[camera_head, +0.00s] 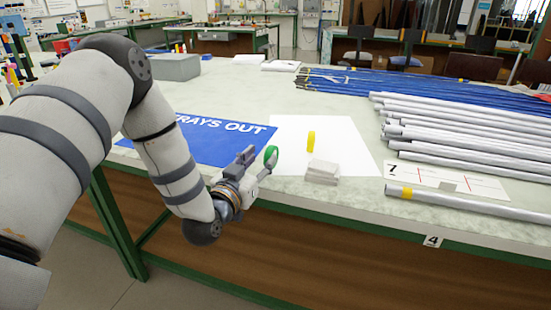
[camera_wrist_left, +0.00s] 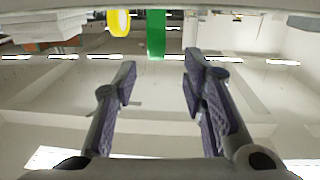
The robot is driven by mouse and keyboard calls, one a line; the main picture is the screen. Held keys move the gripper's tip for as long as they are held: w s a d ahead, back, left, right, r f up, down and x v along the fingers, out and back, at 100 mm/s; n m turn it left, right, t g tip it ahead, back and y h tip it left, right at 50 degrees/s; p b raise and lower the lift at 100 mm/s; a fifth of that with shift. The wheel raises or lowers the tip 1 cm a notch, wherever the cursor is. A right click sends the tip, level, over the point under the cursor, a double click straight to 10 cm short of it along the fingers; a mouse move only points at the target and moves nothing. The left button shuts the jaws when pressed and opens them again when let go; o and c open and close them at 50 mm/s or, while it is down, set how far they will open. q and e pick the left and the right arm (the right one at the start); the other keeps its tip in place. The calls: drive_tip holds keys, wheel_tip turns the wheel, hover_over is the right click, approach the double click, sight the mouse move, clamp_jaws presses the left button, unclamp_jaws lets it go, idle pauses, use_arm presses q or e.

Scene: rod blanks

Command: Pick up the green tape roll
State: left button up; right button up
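The green tape roll (camera_head: 271,157) stands upright near the front edge of the table, on or beside the blue mat's right end. In the left wrist view the green roll (camera_wrist_left: 156,35) appears edge-on at the top, just beyond the fingertips and roughly in line with the gap between them. My left gripper (camera_wrist_left: 160,68) is open and empty, its two fingers apart. In the head view my left gripper (camera_head: 262,170) is right at the roll's near side and partly overlaps it. My right gripper is in neither view.
A yellow tape roll (camera_head: 311,141) stands upright on a white sheet (camera_head: 347,135), right of the green one. A small stack of pale blocks (camera_head: 322,172) sits in front of it. The blue mat (camera_head: 222,146) lies left; grey rods (camera_head: 465,130) lie right.

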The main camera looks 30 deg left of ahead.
sight(270, 149)
use_arm(q)
drive_tip(key=w, duration=0.6)
drive_tip(key=shift+w+a+r+b, duration=0.1)
drive_tip(key=shift+w+a+b, duration=0.2)
drive_tip(key=shift+a, duration=0.05)
clamp_jaws()
